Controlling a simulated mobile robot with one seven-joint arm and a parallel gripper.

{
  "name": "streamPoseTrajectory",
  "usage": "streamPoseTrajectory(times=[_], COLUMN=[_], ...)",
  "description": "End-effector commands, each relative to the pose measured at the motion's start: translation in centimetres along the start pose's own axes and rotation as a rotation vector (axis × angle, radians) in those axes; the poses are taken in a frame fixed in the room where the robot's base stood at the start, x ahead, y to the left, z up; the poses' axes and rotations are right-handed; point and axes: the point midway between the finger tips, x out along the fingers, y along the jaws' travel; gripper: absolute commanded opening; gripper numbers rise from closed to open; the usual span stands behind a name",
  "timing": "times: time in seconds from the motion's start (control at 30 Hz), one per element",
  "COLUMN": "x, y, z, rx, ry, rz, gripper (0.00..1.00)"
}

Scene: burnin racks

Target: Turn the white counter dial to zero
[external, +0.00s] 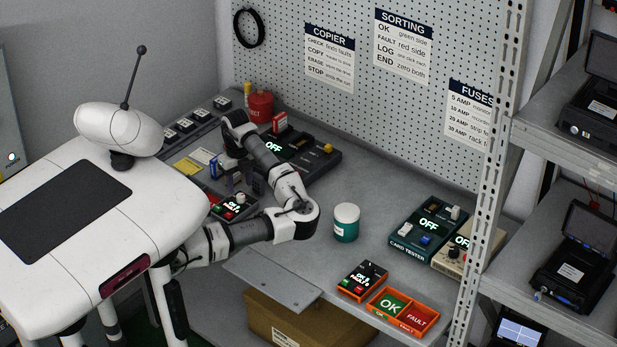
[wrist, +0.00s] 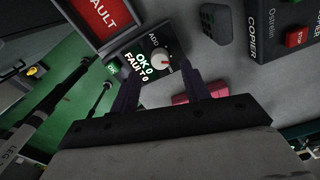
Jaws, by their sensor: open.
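The counter is a dark box with a lit display (wrist: 138,68) that appears to read OK 0 and FAULT 0 in the wrist view. I cannot tell whether the fingers touch the dial. In the external view, the counter (external: 232,208) sits at the bench's left front, with my gripper (external: 238,182) pointing down just above and behind it. The jaws hold nothing that I can see.
A red FAULT panel (wrist: 104,20) is beside the counter. The copier (external: 312,163) stands behind my gripper. A teal-and-white jar (external: 346,223), a second counter (external: 363,281), an orange tray (external: 431,328) and the card tester (external: 423,240) are farther right. The bench middle is mostly clear.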

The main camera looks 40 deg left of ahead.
Motion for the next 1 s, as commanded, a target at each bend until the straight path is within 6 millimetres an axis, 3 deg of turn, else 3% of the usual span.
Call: streamPoseTrajectory(times=[0.3, 0.63, 1.0], x=[3.7, 4.1, 4.1], y=[0.0, 0.0, 0.0], z=[0.0, 0.0, 0.0], rx=[0.0, -0.001, -0.001], ry=[-0.001, -0.001, 0.0], rz=[0.001, 0.0, 0.0], gripper=[0.46, 0.46, 0.02])
